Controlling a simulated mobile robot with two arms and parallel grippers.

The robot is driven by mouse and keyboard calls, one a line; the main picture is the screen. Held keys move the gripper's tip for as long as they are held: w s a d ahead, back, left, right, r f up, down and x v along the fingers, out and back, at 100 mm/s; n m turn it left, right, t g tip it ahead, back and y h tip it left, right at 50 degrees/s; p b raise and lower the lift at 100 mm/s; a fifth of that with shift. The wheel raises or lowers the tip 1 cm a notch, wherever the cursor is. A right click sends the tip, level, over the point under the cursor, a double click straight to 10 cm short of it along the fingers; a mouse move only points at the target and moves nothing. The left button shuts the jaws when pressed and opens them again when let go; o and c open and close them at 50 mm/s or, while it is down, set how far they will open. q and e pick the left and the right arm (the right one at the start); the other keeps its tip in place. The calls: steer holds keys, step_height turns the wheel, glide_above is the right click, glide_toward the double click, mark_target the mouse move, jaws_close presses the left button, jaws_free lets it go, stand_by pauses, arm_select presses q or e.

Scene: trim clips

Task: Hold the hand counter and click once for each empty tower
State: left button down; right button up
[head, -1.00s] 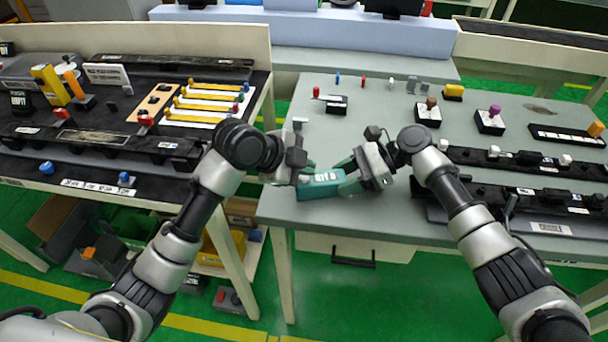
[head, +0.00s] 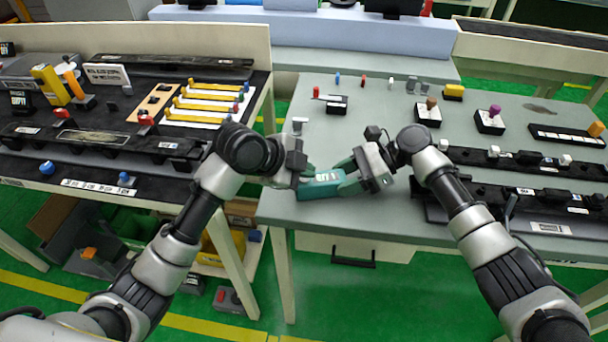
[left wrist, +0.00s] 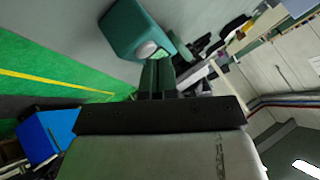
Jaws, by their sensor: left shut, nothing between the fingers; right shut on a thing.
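The hand counter is a teal box (head: 322,190) with a pale digit display on top, too small to read surely. It is at the front left edge of the grey table. My right gripper (head: 350,178) is shut on its right end. My left gripper (head: 307,174) is shut and empty, close against the counter's left end. In the left wrist view, the shut fingers (left wrist: 157,78) point at a pale round button (left wrist: 147,49) on the teal counter (left wrist: 128,25). Whether they touch it I cannot tell. No thing is clearly recognisable as a tower.
The grey table (head: 300,212) carries small coloured pegs, a brown-knobbed block (head: 428,112), a purple-knobbed block (head: 491,119) and dark rails (head: 480,157). A black-topped bench (head: 130,185) on the left holds yellow strips (head: 205,105). A gap with green floor separates them.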

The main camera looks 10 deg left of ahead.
mark_target(304, 180)
stand_by(0.3)
arm_select(q)
steer(key=shift+r, duration=0.85)
steer(key=shift+r, duration=2.5)
arm_select(e)
steer(key=o, duration=0.8)
